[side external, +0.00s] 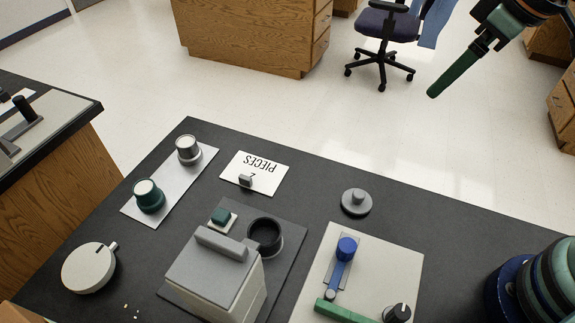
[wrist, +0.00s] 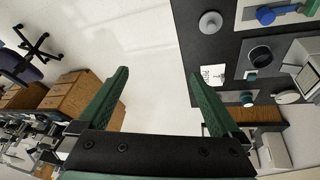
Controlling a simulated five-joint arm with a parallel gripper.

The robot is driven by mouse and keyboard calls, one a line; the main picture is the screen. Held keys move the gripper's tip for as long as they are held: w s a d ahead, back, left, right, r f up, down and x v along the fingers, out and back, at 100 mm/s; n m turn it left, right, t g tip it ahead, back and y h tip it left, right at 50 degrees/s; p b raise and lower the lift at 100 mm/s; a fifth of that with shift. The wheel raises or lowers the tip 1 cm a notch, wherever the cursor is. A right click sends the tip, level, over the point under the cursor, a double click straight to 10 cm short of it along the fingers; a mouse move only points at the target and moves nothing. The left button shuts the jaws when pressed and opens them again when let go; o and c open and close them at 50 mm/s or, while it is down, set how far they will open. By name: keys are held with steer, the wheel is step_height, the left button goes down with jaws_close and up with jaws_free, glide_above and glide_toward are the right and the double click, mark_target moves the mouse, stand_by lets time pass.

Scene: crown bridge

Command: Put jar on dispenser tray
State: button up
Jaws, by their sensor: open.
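My gripper (side external: 434,92) is open and empty, high at the upper right of the side view, away from the counter. In the wrist view its green fingers stand wide apart (wrist: 158,73). A dark, open-topped round jar (side external: 264,235) stands beside a grey box-shaped dispenser (side external: 212,275) on a dark tray-like plate (side external: 291,240). It also shows in the wrist view (wrist: 260,55). A green pot with a pale top (side external: 148,196) and a grey pot (side external: 187,149) stand on a light strip (side external: 168,186). I cannot tell for certain which container is the task's jar.
A pale board (side external: 400,265) carries a blue knob and a green bar. A grey knobbed disc (side external: 356,201) stands alone on the dark counter. A "PIECES" card (side external: 268,165) and a white round device (side external: 88,269) are also there. A chair (side external: 385,30) stands on the floor beyond.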

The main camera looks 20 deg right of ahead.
steer(key=s+d+m+t, duration=0.1)
steer(key=s+d+m, duration=0.2)
steer(key=d+m, duration=0.2)
steer(key=shift+s+d+f+h, duration=0.15)
steer(key=shift+d+f+h, duration=0.25)
